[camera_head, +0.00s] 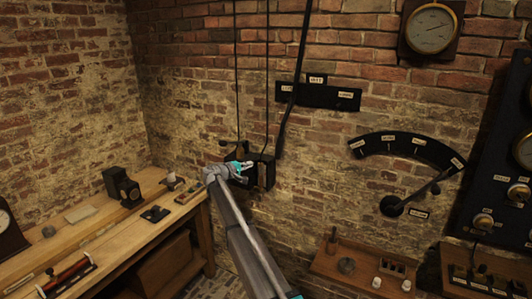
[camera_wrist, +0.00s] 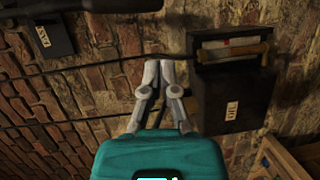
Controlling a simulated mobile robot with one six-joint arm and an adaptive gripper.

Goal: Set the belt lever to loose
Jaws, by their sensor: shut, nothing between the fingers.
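A long black lever bar (camera_head: 301,50) runs down the brick wall and tilts, its lower end to the left. It crosses the left part of a black plate (camera_head: 330,97) with small pale labels, too small to read surely. I take this bar for the belt lever. My gripper (camera_head: 241,167) is low and left of the bar's lower end, by a dark box (camera_head: 266,172) on the wall. In the wrist view my gripper (camera_wrist: 158,66) is shut and empty, its tips by a dark cord (camera_wrist: 100,67), left of a labelled black box (camera_wrist: 235,105). I cannot tell if it touches the cord.
Two thin cords (camera_head: 237,70) hang left of the bar. A wooden bench (camera_head: 90,245) with small items stands at the left. A curved scale (camera_head: 405,145) with a lever is at the right, above a wooden shelf (camera_head: 350,278).

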